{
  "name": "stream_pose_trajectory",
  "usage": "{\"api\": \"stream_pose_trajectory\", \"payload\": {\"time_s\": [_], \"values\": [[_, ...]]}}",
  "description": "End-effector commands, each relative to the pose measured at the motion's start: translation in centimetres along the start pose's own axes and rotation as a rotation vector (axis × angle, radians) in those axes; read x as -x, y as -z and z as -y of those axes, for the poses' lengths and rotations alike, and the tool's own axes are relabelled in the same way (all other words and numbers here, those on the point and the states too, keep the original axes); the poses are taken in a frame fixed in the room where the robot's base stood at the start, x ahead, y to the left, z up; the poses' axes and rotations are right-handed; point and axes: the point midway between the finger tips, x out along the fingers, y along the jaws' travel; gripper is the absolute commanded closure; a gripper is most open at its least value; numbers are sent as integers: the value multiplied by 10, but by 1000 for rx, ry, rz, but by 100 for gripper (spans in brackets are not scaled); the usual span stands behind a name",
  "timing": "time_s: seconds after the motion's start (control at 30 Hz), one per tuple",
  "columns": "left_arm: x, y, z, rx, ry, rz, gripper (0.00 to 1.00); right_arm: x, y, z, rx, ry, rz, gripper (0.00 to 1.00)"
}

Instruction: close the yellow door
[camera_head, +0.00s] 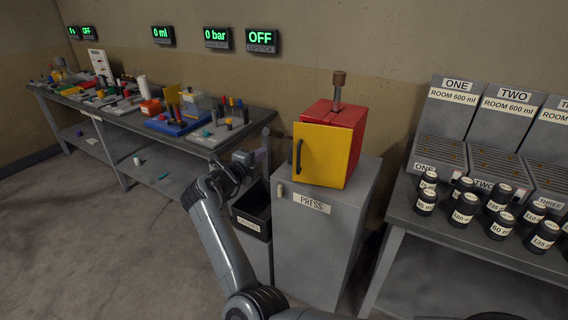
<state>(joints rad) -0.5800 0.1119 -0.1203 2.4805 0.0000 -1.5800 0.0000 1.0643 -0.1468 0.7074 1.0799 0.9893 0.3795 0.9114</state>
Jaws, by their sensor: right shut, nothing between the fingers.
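The yellow door (322,155) is on the front of a red box (336,113) that stands on the grey press cabinet. A black handle (299,157) is near the door's left edge. The door lies across the box's front, and its left edge sticks out a little past the red top. I cannot tell whether it is fully shut or slightly ajar. My right gripper (262,147) is left of the door, apart from it, shut and empty. Its fingertips are small and hard to make out. My left gripper is not in view.
The press cabinet (318,240) stands between a cluttered workbench (190,139) on the left and a table (430,237) with several black jars on the right. A dark bin (252,208) is beside the cabinet, below my right gripper. Open floor is at the lower left.

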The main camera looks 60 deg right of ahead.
Motion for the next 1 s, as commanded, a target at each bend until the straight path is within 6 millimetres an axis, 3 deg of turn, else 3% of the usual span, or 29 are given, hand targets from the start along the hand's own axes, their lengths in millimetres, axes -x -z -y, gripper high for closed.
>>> {"api": "stream_pose_trajectory", "payload": {"time_s": [0.03,0.17,0.27,0.47,0.7,0.87,1.0], "values": [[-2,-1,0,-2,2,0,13,-2,10,14,-26,-1,-7,100],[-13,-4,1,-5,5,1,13,-1,43,17,-60,-2,-13,100],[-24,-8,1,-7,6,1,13,8,71,8,-76,8,-5,100],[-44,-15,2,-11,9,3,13,32,115,-31,-76,42,17,100],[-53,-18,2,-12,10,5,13,37,124,-74,-2,50,30,100],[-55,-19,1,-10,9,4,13,22,124,-76,4,51,29,100],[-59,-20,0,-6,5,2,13,-1,124,-75,4,52,28,100]]}}
